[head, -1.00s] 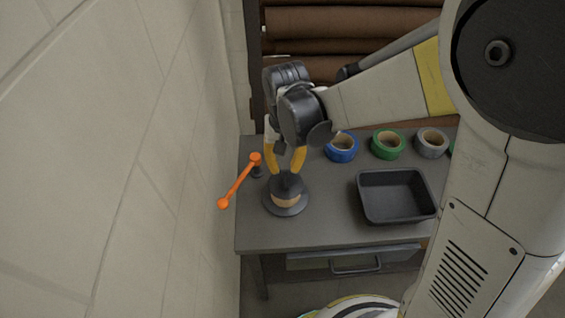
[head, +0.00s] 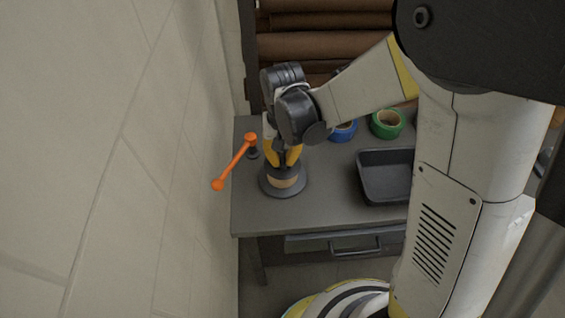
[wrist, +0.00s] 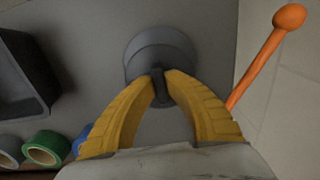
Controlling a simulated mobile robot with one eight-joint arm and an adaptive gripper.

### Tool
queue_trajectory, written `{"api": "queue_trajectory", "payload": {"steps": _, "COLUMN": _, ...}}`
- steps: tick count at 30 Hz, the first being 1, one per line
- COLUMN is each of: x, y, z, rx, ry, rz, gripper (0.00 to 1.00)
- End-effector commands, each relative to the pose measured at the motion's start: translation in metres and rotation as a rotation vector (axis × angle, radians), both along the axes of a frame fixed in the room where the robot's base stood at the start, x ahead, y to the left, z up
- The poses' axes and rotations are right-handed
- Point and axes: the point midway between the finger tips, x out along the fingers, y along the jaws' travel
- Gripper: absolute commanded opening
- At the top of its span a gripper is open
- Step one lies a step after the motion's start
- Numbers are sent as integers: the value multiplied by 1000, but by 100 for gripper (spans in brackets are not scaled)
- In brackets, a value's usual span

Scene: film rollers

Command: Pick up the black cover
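In the wrist view the cover (wrist: 160,48) is a dark round shape with a narrow handle toward me. My gripper (head: 285,163) points down from above with its yellow fingers close together at the cover. In the wrist view the fingertips (wrist: 161,75) are on both sides of the handle and look shut on it. The fingers and wrist hide part of the cover's top in the head view.
An orange crank (head: 236,162) stands left of the cover, close to the wall. A black tray (head: 385,177) lies to the right. Blue tape (head: 343,132) and green tape (head: 387,124) stand at the back. The table front between base and tray is clear.

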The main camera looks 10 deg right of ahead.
Motion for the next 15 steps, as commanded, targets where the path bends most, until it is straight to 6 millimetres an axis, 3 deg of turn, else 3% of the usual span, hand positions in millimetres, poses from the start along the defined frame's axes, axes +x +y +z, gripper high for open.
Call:
{"api": "queue_trajectory", "payload": {"steps": 11, "x": 0, "y": 0, "z": 1, "rx": 0, "ry": 0, "rz": 0, "gripper": 0}}
{"api": "queue_trajectory", "payload": {"steps": 15, "x": 0, "y": 0, "z": 11, "rx": 0, "ry": 0, "rz": 0, "gripper": 0}}
